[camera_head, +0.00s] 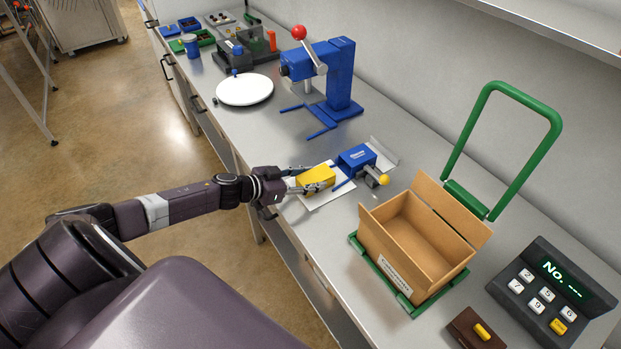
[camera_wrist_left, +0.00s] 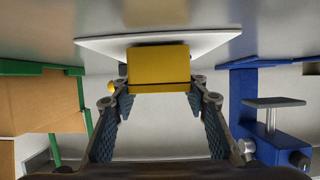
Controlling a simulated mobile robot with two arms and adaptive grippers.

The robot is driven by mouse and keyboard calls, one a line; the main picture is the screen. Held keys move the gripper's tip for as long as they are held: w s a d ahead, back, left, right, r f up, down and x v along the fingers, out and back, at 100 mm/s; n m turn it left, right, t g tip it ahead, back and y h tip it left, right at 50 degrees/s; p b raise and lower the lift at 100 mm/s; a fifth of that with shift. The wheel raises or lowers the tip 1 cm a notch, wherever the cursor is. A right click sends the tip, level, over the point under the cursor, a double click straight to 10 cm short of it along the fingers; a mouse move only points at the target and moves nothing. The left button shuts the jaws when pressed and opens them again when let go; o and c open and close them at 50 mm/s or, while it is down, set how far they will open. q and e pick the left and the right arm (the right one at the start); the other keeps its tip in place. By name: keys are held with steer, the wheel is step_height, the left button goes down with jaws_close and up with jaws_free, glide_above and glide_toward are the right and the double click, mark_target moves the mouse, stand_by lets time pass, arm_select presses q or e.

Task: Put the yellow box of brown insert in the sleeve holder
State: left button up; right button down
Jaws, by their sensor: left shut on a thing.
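The yellow box (camera_head: 316,178) lies between the fingers of my left gripper (camera_head: 313,179), low over a white plate (camera_head: 330,197) on the bench. The left wrist view also shows the yellow box (camera_wrist_left: 159,66) between the fingertips, with the white plate (camera_wrist_left: 100,47) behind it. My left gripper is shut on the yellow box. Just beyond the box is a blue block fixture (camera_head: 357,158) with a white label and a yellow-knobbed clamp (camera_head: 376,177); I cannot tell for sure that it is the sleeve holder. No brown insert can be made out. My right gripper is out of view.
An open cardboard box (camera_head: 420,240) stands in a green frame (camera_head: 407,303) to the right. A blue press (camera_head: 335,75) with a red knob stands behind, beside a white round plate (camera_head: 244,89). A keypad (camera_head: 550,290) is at far right. Some bare bench lies between them.

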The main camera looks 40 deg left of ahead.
arm_select(q)
steer(key=o, duration=1)
steer(key=shift+o, duration=0.4)
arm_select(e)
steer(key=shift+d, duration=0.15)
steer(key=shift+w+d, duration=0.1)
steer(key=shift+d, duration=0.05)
arm_select(q)
steer(key=shift+s+a+r, duration=0.15)
steer(key=shift+s+a, duration=0.1)
steer(key=shift+s, duration=0.25)
steer(key=v, duration=0.9)
steer(key=shift+s, duration=0.15)
steer(key=shift+v, duration=0.8)
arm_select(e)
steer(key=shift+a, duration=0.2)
arm_select(q)
steer(key=shift+r, duration=0.1)
steer(key=shift+a, duration=0.1)
